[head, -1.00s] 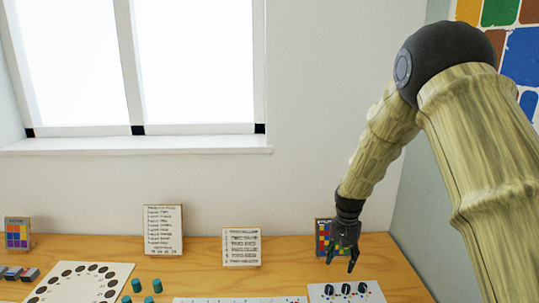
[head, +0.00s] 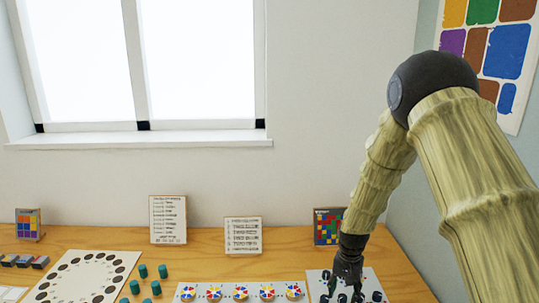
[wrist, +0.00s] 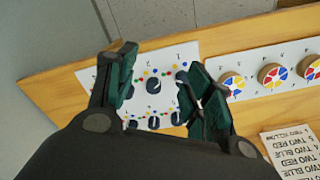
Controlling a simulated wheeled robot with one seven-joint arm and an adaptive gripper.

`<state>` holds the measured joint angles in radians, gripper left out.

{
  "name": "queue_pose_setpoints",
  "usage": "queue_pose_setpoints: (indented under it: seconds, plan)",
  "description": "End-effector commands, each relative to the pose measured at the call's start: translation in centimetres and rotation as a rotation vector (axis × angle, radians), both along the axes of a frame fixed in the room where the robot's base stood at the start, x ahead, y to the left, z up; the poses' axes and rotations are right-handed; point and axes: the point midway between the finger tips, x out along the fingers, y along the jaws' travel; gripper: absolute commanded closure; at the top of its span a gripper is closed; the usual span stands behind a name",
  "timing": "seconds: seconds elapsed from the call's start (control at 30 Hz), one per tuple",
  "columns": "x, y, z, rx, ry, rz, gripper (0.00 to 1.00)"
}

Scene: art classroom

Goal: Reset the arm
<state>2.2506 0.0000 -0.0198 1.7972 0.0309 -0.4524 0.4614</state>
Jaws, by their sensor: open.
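My arm reaches down from the right in the head view. My gripper (head: 347,287) hangs over the white card with dark knobs (head: 374,291) at the right end of the table. In the wrist view my gripper (wrist: 155,92) is open, with its two dark green fingers apart and nothing between them. The white card (wrist: 181,55) lies below the fingers, with dark knobs and small coloured dots on it. The fingers hide part of the card.
The wooden table (head: 110,246) holds a strip with several colour wheels (head: 240,292), teal cylinders (head: 163,271) and a sheet with a ring of dark dots (head: 70,281). Text signs (head: 167,219) and a colour-grid card (head: 328,227) stand along the back wall. A window (head: 140,65) is above.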

Motion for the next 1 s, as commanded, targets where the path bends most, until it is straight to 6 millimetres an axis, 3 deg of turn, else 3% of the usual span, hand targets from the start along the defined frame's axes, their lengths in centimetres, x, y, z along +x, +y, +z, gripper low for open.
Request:
queue_pose_setpoints:
  seconds: [0.17, 0.27, 0.4, 0.6, 0.8, 0.9, 1.0]
  plan:
    - [-4.3, 0.1, -7.0, 0.000, 0.010, 0.052, 0.49]
    - [-8.0, 0.1, -11.6, 0.000, 0.013, 0.094, 0.49]
    - [-13.7, 0.0, -17.5, -0.001, 0.013, 0.156, 0.49]
    - [-23.0, 0.1, -24.4, 0.002, 0.014, 0.250, 0.49]
    - [-33.3, 0.3, -29.0, 0.006, 0.015, 0.352, 0.49]
    - [-37.8, 0.4, -30.1, 0.008, 0.011, 0.398, 0.49]
    - [-40.9, 0.5, -30.5, 0.008, 0.007, 0.432, 0.49]
